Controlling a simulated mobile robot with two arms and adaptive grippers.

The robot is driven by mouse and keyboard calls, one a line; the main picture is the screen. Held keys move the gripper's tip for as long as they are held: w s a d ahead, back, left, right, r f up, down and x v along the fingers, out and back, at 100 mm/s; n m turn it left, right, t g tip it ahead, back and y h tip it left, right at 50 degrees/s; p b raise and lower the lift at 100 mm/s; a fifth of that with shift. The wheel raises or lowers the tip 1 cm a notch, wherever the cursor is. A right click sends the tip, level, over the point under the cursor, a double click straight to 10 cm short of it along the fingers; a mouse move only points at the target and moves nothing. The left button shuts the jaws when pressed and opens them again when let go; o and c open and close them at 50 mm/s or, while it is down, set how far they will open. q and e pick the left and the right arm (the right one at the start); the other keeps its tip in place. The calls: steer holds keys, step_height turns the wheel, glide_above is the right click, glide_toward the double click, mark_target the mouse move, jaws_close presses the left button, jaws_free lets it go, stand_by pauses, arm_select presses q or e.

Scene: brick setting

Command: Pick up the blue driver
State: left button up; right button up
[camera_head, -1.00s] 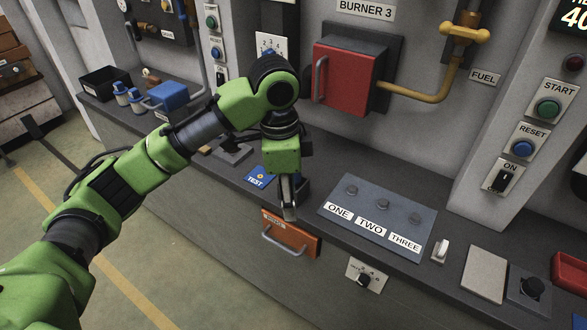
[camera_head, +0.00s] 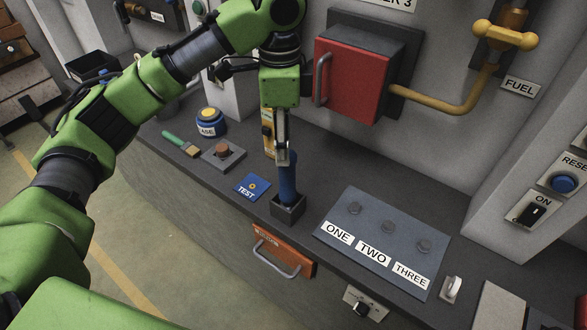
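The blue driver (camera_head: 289,184) stands upright in a small dark square holder (camera_head: 288,209) on the dark counter. My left gripper (camera_head: 283,159) points down at the driver's top end and overlaps it in the picture. Its fingers are seen nearly edge-on, so I cannot tell whether they are open or shut, or touching the driver. The driver's top is partly hidden behind the fingers. My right gripper is not in view.
Left of the holder are a blue TEST card (camera_head: 252,187), a brown knob on a grey base (camera_head: 222,153), a green-handled brush (camera_head: 181,144) and a blue-yellow jar (camera_head: 211,122). A grey ONE-TWO-THREE panel (camera_head: 380,244) lies right. A red box (camera_head: 352,82) juts from the wall.

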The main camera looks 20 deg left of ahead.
mark_target(287, 185)
arm_select(q)
steer(key=shift+w+f, duration=0.25)
steer(key=shift+f, duration=0.2)
steer(key=shift+w+f, duration=0.2)
steer(key=shift+f, duration=0.25)
steer(key=f, duration=0.4)
steer(key=f+p, duration=0.1)
steer(key=f, duration=0.1)
steer(key=shift+s+f, duration=0.3)
steer(key=shift+f, duration=0.1)
steer(key=f, duration=0.1)
steer(key=f+p, duration=0.1)
steer(key=f, duration=0.2)
steer(key=shift+s+d+f+p, duration=0.15)
steer(key=shift+d+p, duration=0.1)
steer(key=shift+p, duration=0.05)
steer(key=shift+f, duration=0.4)
jaws_close()
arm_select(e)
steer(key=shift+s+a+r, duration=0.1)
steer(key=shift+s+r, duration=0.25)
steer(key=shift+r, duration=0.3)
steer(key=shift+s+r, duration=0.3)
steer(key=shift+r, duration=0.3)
